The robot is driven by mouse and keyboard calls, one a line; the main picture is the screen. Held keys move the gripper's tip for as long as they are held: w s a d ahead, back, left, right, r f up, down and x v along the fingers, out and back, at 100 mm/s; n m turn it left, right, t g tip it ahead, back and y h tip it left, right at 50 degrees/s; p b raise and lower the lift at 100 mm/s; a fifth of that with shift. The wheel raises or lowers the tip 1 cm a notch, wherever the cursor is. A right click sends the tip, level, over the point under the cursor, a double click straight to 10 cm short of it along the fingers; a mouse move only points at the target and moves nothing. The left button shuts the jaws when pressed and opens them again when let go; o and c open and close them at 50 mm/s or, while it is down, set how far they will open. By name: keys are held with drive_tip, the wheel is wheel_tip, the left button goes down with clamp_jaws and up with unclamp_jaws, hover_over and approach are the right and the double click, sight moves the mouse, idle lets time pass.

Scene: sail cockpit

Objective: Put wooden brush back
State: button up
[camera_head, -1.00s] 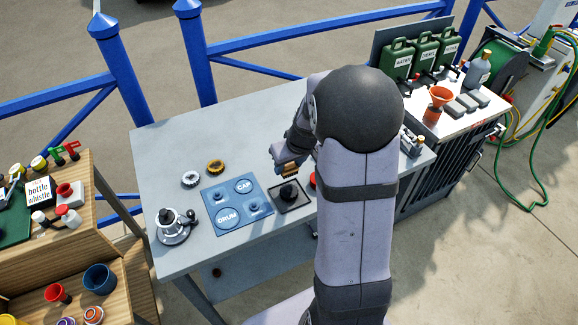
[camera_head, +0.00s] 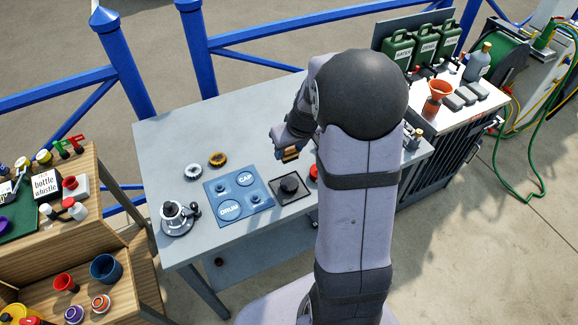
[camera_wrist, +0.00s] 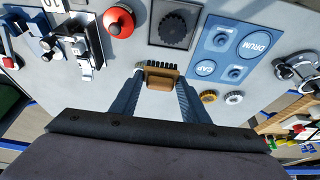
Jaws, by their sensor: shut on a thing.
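The wooden brush (camera_wrist: 160,76) is a small tan block with dark bristles, seen in the wrist view between my fingertips. My gripper (camera_wrist: 158,84) is shut on it and holds it over the grey table (camera_head: 170,135). In the head view my gripper (camera_head: 287,156) is at the middle of the table, with the brush (camera_head: 291,153) partly showing beneath it and my arm hiding the table to its right. I cannot tell the exact height above the table.
A square dark plate with a round black knob (camera_head: 289,185) lies in front of the brush. A blue panel marked DRUM and CAP (camera_head: 238,197), two toothed rings (camera_head: 217,159) and a winch (camera_head: 178,218) are to the left. A red button (camera_wrist: 119,20) and metal fittings (camera_wrist: 80,45) are nearby.

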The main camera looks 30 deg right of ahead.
drive_tip(key=shift+a+f, duration=0.3)
drive_tip(key=shift+a, duration=0.05)
drive_tip(key=shift+a+f+n+b, duration=0.3)
drive_tip(key=shift+a+f+b, duration=0.2)
drive_tip(key=shift+a+f, duration=0.45)
drive_tip(key=w+r+b, duration=0.1)
drive_tip(key=w+r, duration=0.1)
drive_tip(key=w, duration=0.7)
drive_tip(key=shift+w, duration=0.15)
drive_tip(key=shift+a+r, duration=0.1)
